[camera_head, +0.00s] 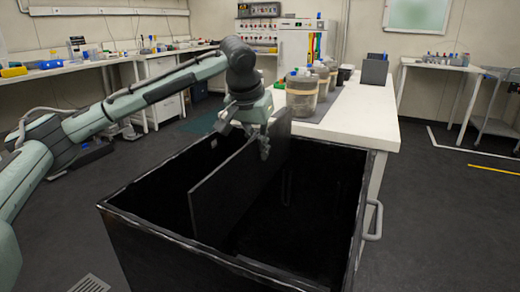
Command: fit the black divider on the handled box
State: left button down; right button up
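The black divider (232,180) is a flat upright panel. It stands lengthwise in the mouth of the black handled box (160,245), between its left and right walls, with its top edge above the rim. Its lower edge is hidden inside the box, so I cannot tell how it sits there. My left gripper (252,138) comes down over the divider's top edge towards the far end. One finger shows on the right face, and the gripper appears shut on the panel. The other fingertip is largely hidden. My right gripper is not in view.
A metal handle (374,221) sticks out on the box's right side. A white table (360,118) stands behind, with grey containers (302,97) on it. Benches line the left and right walls. The dark floor (440,220) right of the box is clear.

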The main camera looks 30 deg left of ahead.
pick_arm(q)
jog(key=shift+f+b, duration=0.5)
jog(key=shift+f, duration=0.05)
send_over(261, 191)
jog(key=shift+w+a+f, duration=0.1)
jog(key=shift+a+f, duration=0.05)
jog(key=shift+f, duration=1.9)
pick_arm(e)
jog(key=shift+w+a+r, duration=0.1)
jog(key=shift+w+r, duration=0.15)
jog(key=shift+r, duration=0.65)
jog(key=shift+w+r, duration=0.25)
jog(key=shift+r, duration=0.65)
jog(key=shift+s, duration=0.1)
pick_arm(q)
jog(key=shift+f+p, duration=0.35)
jog(key=shift+p, duration=0.05)
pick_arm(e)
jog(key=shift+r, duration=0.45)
pick_arm(q)
jog(key=shift+f, duration=0.25)
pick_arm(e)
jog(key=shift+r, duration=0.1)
pick_arm(q)
jog(key=shift+f, duration=0.55)
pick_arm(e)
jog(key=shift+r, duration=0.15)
